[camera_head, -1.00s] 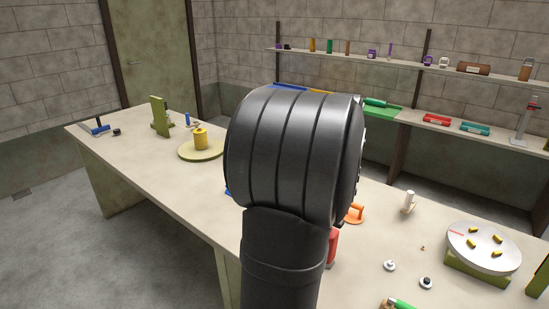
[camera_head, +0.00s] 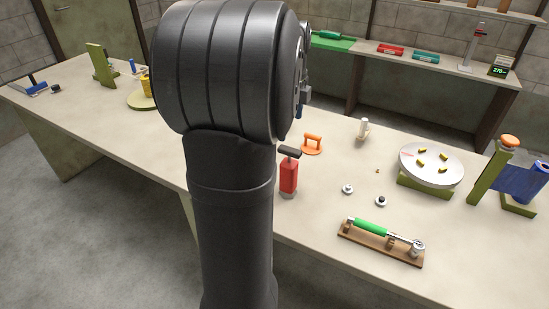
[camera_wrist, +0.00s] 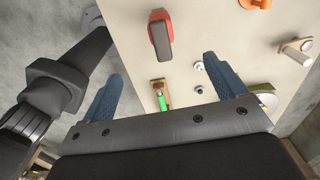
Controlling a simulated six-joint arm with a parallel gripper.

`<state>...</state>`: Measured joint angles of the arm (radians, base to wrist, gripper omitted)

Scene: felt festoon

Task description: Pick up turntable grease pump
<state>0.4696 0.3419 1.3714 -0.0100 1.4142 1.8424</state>
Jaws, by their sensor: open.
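The likely grease pump (camera_head: 289,175) is a red upright cylinder with a black handle on top. It stands on the bench near the front edge, just right of my arm in the head view. In the wrist view its red body (camera_wrist: 159,14) and dark handle show ahead of my gripper (camera_wrist: 163,68), between the lines of the two blue fingers. The fingers are wide apart with nothing between them, and the pump is beyond their tips. In the head view my arm hides most of the gripper.
An orange handled piece (camera_head: 312,145) stands behind the pump, and a white piece (camera_head: 363,128) further right. Two small knobs (camera_head: 348,188) lie to its right. A board with a green-handled tool (camera_head: 372,229) lies at the front. A round turntable (camera_head: 432,165) stands at right.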

